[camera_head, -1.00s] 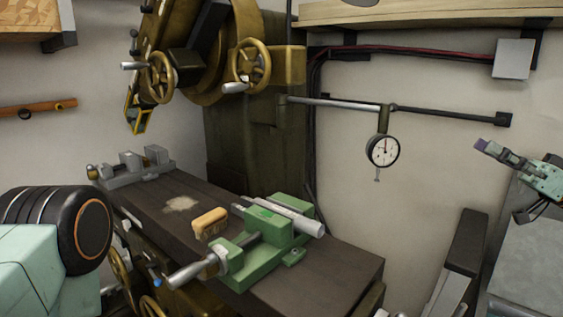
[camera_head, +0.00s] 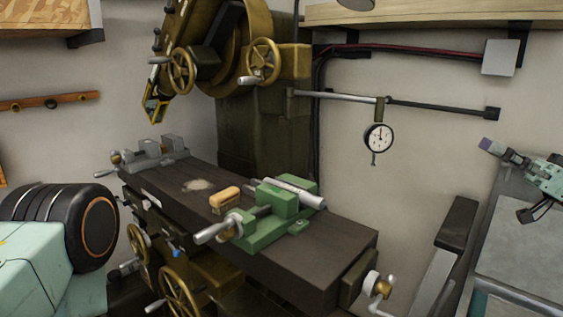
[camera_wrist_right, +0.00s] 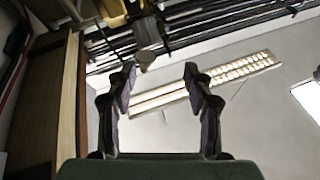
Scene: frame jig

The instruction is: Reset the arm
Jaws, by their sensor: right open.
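My right gripper (camera_head: 490,146) shows at the right edge of the head view, raised in front of the pale wall and pointing up and left. In the right wrist view its two dark fingers (camera_wrist_right: 158,80) stand apart with nothing between them. Behind them are ceiling lights (camera_wrist_right: 245,68) and dark pipes or rails. Nothing touches the right gripper. A teal and black part of my own body fills the lower left of the head view. My left gripper is not seen.
A milling machine (camera_head: 240,130) stands in the middle. Its dark table (camera_head: 300,265) bears a green vise (camera_head: 268,228), a brush-like tan block (camera_head: 224,197) and a grey vise (camera_head: 150,155). A grey surface (camera_head: 515,240) lies below the right gripper.

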